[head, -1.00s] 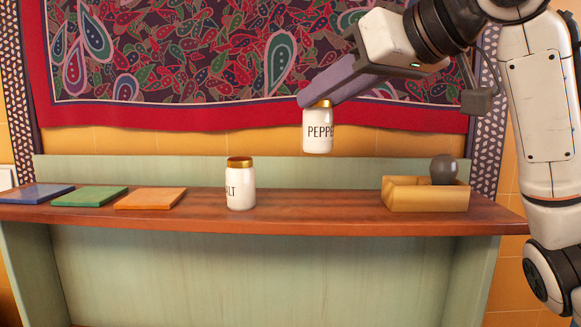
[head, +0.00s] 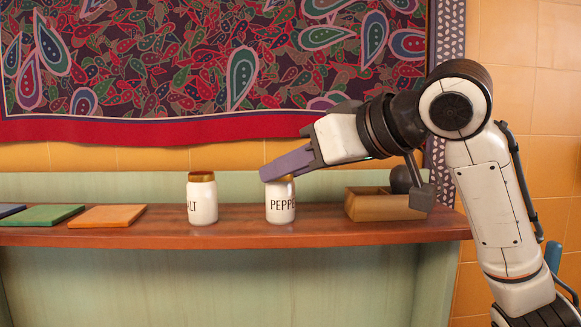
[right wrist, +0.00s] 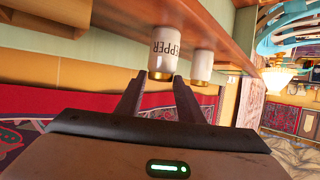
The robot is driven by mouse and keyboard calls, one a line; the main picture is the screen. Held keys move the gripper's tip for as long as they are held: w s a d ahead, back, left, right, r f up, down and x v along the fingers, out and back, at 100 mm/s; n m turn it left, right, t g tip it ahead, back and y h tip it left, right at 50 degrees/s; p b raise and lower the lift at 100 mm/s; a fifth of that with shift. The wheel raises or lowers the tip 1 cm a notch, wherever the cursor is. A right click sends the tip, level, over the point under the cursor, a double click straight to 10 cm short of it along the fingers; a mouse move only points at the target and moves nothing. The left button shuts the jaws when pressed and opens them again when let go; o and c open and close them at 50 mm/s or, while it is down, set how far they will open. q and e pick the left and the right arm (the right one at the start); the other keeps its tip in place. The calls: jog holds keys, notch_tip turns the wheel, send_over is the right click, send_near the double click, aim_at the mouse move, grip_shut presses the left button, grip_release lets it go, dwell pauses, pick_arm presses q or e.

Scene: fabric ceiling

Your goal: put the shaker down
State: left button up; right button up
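The white pepper shaker (head: 280,203) is upright at the shelf, between the salt shaker and the wooden box. Its base looks level with the shelf top; I cannot tell for sure whether it bears its full weight there. My right gripper (head: 284,166) reaches in from the right, with its fingers at the gold lid. In the right wrist view, the pepper shaker (right wrist: 164,44) shows upside down, with its lid between the two fingertips (right wrist: 161,80), which look closed on it. The brown wooden shelf (head: 250,232) runs beneath. My left gripper is not in view.
The salt shaker (head: 202,203) stands just left of the pepper shaker. A wooden box (head: 386,205) with a dark round-topped object (head: 402,180) stands to the right. A patterned cloth (head: 180,70) hangs behind.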

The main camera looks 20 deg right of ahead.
jog(key=o, duration=0.4)
jog(key=shift+o, duration=0.2)
jog(key=shift+s+d+r, duration=0.1)
jog(key=shift+s+r, duration=0.1)
jog(key=shift+r, duration=0.05)
jog(key=v, duration=1.1)
jog(key=shift+s+b, duration=0.25)
jog(key=shift+b, duration=0.05)
jog(key=shift+d+r, duration=0.1)
jog(key=shift+r, duration=0.05)
